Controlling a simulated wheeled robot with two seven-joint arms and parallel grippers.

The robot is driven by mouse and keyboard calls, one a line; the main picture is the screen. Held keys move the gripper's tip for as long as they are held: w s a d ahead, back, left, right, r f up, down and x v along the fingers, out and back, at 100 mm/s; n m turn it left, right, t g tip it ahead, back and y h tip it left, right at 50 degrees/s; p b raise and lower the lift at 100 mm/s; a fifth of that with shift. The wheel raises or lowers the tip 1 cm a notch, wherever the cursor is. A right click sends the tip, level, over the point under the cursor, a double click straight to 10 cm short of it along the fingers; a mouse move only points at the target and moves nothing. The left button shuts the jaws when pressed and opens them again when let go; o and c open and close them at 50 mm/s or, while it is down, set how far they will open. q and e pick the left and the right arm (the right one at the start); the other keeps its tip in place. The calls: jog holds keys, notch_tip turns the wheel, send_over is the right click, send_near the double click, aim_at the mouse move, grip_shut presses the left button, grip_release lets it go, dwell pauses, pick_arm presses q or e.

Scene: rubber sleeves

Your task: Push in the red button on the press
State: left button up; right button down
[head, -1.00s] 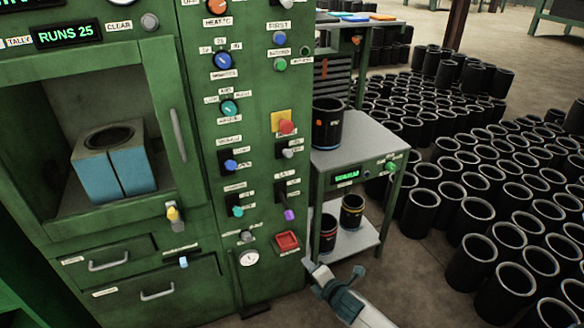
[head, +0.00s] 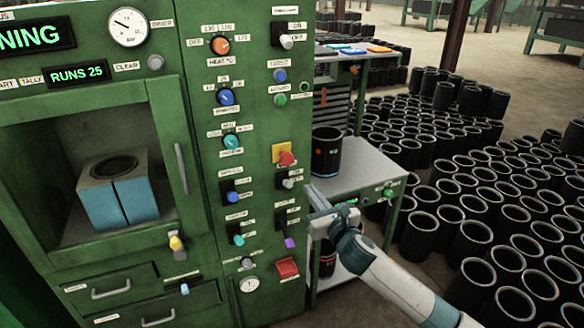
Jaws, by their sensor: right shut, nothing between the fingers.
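The green press (head: 240,195) fills the left half of the head view. On its control column a round red button (head: 286,159) sits on a yellow plate. Lower down is a square red button (head: 288,268) in a red frame. My right gripper (head: 312,190) is shut and empty. Its fingertips are just right of the column's edge in the picture, below and right of the round red button and above the square one. I cannot tell whether the fingertips touch the press. My left gripper is not in view.
A small side table (head: 360,165) with a black sleeve (head: 326,152) stands right of the press. Many black sleeves (head: 470,235) cover the floor at right.

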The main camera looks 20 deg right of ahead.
aim_at(288, 162)
jog(key=shift+w, duration=0.1)
jog(key=w+p, duration=0.4)
jog(key=w, duration=0.9)
jog(key=shift+w+r, duration=0.1)
jog(key=shift+w, duration=0.25)
